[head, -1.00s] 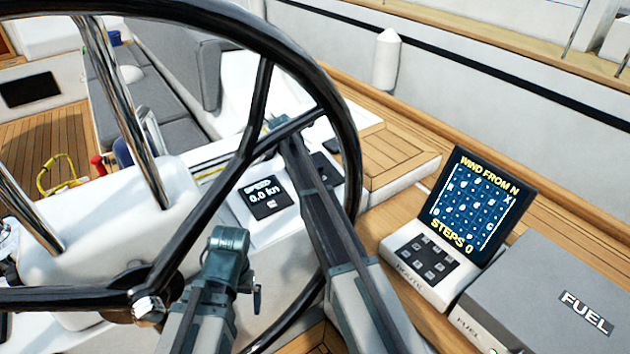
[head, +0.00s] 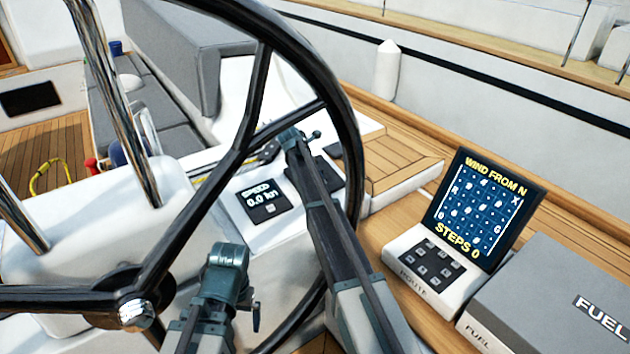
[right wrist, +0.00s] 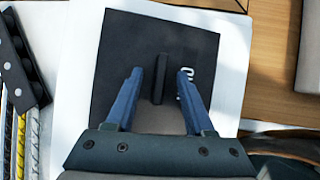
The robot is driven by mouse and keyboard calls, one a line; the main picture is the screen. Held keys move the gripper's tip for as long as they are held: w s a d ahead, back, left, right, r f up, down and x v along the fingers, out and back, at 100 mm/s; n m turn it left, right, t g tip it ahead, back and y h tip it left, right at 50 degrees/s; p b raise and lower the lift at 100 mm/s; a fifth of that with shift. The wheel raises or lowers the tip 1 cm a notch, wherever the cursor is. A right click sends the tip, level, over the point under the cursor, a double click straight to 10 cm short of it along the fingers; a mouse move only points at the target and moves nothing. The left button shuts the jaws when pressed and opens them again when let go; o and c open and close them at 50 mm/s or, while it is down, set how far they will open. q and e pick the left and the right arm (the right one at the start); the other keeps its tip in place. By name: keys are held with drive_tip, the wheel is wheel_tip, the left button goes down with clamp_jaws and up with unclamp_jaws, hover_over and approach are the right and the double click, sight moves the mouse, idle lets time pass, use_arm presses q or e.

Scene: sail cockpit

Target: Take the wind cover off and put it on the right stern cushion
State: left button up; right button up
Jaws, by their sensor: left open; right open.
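The wind cover (right wrist: 139,50), a dark square plate with an upright tab, lies on the white console in the right wrist view. In the head view the cover (head: 327,168) is partly behind my right arm. My right gripper (right wrist: 157,74) is open, its two blue fingers on either side of the tab. White lettering at the cover's right is partly hidden by a finger. My left gripper (head: 256,316) is low behind the wheel, mostly hidden. I cannot identify the right stern cushion.
The black steering wheel (head: 351,140) stands in front of the console. A speed display (head: 263,199) is left of the cover. A route screen (head: 484,208) and a grey fuel box (head: 560,290) stand at the right. Grey bench cushions (head: 160,105) lie beyond.

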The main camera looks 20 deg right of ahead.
drive_tip(key=shift+c, duration=0.2)
clamp_jaws()
drive_tip(key=shift+r, duration=0.15)
